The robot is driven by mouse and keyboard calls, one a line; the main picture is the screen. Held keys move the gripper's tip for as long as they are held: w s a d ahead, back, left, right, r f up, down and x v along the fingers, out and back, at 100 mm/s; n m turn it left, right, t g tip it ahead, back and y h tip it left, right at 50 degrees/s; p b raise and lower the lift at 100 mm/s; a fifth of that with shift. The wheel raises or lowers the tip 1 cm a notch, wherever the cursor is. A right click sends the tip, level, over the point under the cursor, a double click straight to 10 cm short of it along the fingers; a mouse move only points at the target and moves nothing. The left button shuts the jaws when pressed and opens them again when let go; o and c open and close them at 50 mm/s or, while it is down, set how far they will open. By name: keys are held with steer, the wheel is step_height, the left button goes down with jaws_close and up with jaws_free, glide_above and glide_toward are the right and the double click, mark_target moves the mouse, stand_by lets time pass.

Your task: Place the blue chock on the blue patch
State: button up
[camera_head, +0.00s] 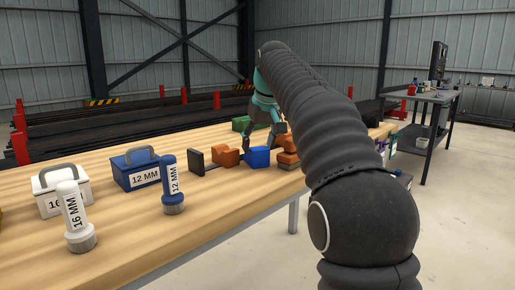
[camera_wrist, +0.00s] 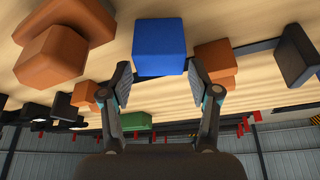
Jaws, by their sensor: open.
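The blue chock (camera_head: 259,157) is a blue block standing on the wooden table. It stands between orange blocks in the head view. In the wrist view the blue chock (camera_wrist: 159,45) is at the top centre, framed by the fingertips. My gripper (camera_wrist: 161,82) is open and empty, one finger towards each side of the chock; I cannot tell whether either finger touches it. In the head view my gripper (camera_head: 264,136) is just above and behind the chock, partly hidden by my arm. I cannot make out a blue patch in either view.
An orange block (camera_head: 226,157) and a black upright plate (camera_head: 197,161) stand left of the chock, another orange block (camera_head: 288,146) right. A green block (camera_head: 241,123) is behind. A blue 12 MM box (camera_head: 122,178), a white box (camera_head: 47,203) and two bolts stand further left.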

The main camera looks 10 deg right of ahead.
steer(key=p+v, duration=0.2)
steer(key=v, duration=0.7)
steer(key=shift+s, duration=0.25)
